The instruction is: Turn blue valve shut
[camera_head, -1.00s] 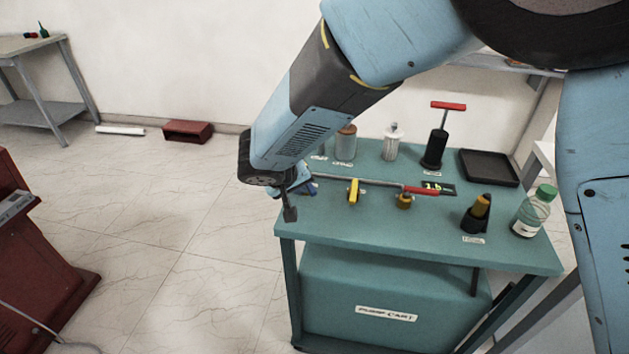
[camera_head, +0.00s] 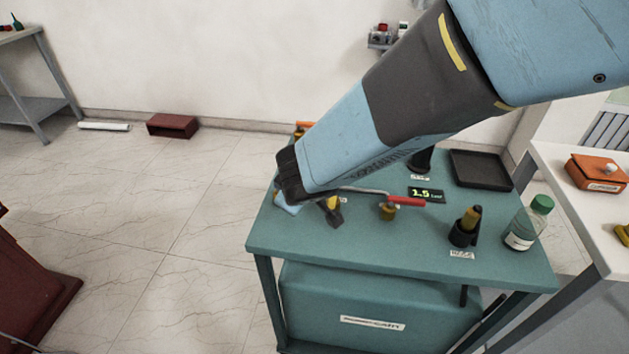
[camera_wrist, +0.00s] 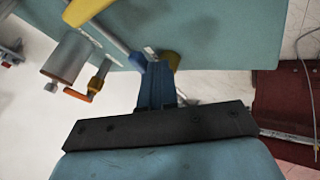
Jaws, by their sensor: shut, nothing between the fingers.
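The blue valve is hidden behind my arm in the head view. In the wrist view a small blue piece (camera_wrist: 138,62), probably its handle, shows at the end of the grey pipe (camera_wrist: 108,32), close to my gripper tip. My gripper (camera_head: 336,218) is shut and empty, low over the left part of the cart top, next to the yellow valve (camera_head: 329,203). The dark blue fingers also show in the wrist view (camera_wrist: 156,84). I cannot tell whether they touch the blue piece.
The teal cart (camera_head: 390,262) also carries a red-handled valve (camera_head: 405,202), a gauge reading 1.5 (camera_head: 426,195), a black holder (camera_head: 464,234), a green-capped bottle (camera_head: 530,222) and a black tray (camera_head: 481,168). A white table (camera_head: 570,205) stands at right.

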